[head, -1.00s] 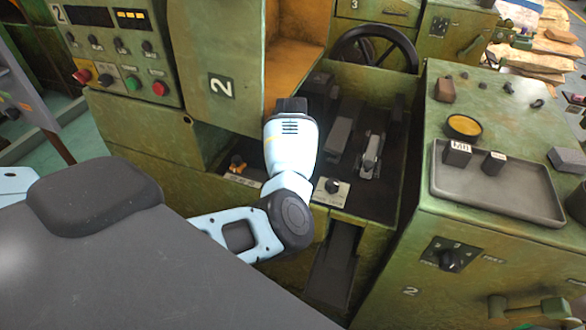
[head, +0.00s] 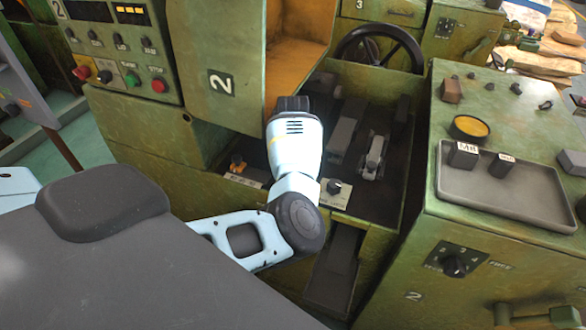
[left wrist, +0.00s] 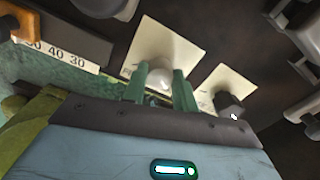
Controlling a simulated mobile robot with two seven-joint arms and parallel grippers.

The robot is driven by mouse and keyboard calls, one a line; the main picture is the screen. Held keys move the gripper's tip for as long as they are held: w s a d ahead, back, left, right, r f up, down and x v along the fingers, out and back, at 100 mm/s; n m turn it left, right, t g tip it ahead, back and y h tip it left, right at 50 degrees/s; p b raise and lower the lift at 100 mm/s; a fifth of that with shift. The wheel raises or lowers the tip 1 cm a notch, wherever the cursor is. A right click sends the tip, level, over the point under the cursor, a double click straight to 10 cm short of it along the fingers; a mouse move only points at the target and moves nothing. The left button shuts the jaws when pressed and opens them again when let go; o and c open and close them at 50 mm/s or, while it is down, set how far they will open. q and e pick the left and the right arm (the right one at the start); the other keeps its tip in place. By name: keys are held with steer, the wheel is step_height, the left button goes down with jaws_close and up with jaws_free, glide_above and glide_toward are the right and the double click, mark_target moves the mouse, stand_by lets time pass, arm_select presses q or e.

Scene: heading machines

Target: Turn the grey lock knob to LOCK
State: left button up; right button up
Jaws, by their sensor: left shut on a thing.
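The grey lock knob (left wrist: 165,72) is a pale grey, rounded knob on a cream plate (left wrist: 172,40) in the left wrist view. My left gripper (left wrist: 161,82) is shut on it, with one green finger on each side. The plate's lettering is mostly hidden, and I cannot read which way the knob points. In the head view my left wrist covers the grey knob and the fingertips. A black knob on a second cream plate (left wrist: 232,82) is just right of the gripper; it also shows in the head view (head: 334,186). My right gripper is not in view.
Left of the gripper are an orange-handled lever (head: 237,161) and a number scale (left wrist: 62,54). Grey levers (head: 373,155) and a black handwheel (head: 380,48) lie beyond, to the right. A grey tray (head: 500,200) sits on the right-hand green cabinet. Green machine walls stand close around the recess.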

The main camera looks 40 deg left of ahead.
arm_select(q)
steer(key=o, duration=1)
steer(key=shift+s+f, duration=0.1)
steer(key=shift+f, duration=0.1)
steer(key=shift+r, duration=0.1)
steer(key=shift+r, duration=0.25)
step_height(320, 180, up, 7)
steer(key=shift+r, duration=0.15)
